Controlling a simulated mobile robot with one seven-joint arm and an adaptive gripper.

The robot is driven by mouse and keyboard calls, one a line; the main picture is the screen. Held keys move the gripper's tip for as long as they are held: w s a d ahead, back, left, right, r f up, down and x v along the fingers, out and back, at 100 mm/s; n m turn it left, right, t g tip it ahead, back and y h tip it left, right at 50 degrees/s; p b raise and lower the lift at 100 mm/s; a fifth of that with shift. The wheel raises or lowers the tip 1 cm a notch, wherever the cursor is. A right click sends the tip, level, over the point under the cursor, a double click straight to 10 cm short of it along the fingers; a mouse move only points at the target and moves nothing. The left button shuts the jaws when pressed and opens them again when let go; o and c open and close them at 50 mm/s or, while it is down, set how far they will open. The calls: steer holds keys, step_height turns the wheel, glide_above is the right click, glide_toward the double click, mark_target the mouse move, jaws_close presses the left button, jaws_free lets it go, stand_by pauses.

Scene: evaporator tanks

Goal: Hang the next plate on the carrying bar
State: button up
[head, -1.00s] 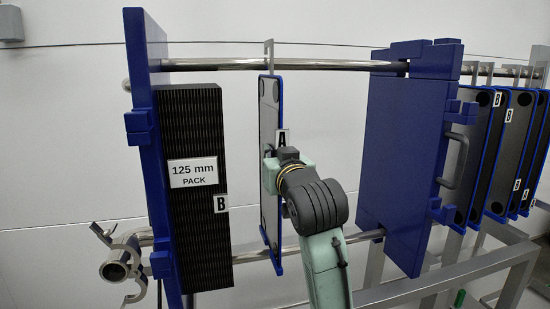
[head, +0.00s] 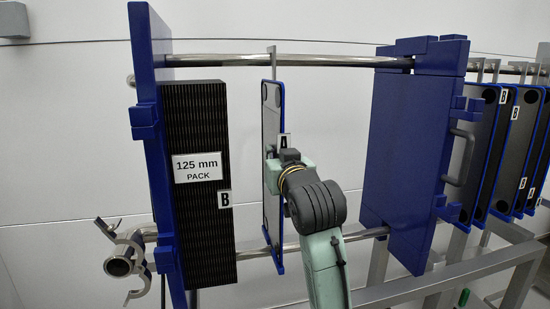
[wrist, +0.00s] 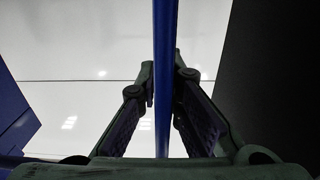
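My gripper (head: 285,160) is at the plate's right edge, just below the A label. In the wrist view, the fingers of my gripper (wrist: 164,85) are shut on both sides of the plate's blue edge (wrist: 165,40).
The black 125 mm pack (head: 200,225), labelled B, stands left against the blue end frame (head: 150,110). The blue pressure plate (head: 410,160) with a handle is right. Several B plates (head: 525,150) hang at far right. Free room lies on both sides of plate A.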

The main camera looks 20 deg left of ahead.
steer(key=o, duration=0.4)
steer(key=shift+o, duration=0.2)
steer(key=shift+f, duration=0.15)
steer(key=v, duration=1.2)
